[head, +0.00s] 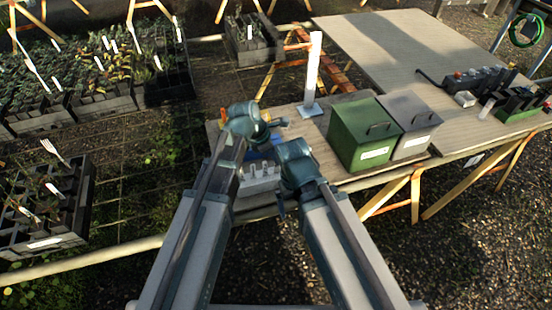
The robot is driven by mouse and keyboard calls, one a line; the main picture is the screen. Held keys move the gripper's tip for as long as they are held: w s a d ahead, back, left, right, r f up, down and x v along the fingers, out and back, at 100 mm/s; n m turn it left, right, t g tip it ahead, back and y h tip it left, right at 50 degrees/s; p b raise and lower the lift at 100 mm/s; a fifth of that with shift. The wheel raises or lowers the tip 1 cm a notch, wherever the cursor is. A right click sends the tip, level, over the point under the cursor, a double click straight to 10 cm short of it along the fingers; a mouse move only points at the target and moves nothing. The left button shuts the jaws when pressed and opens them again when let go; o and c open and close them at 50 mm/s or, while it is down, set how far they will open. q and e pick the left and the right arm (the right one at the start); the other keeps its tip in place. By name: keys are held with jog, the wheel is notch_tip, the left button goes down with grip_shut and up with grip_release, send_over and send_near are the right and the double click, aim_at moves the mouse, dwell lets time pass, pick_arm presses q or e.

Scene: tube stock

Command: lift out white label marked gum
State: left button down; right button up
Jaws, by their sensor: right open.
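I cannot read any lettering, so I cannot tell which white label is marked gum. Several white labels stand in the plant crates on the left; one fork-shaped label (54,150) rises from the near-left crate. A pale grey rack (258,186) with several upright pieces sits at the table's near-left end, partly hidden by my arms. My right gripper (281,198) is open beside the rack's right side, pointing down and partly hidden by its wrist. My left gripper (272,122) is above the table beyond the rack; its jaws are too small to read.
A green box (354,140) and a grey box (409,122) stand right of my arms. A tall white post (314,68) on a flat base stands behind. A near-left plant crate (45,240) is on the ground. The far tabletop (400,45) is clear.

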pick_arm(q)
notch_tip(320, 180, up, 9)
jog(key=p, duration=0.8)
jog(key=shift+f, duration=0.1)
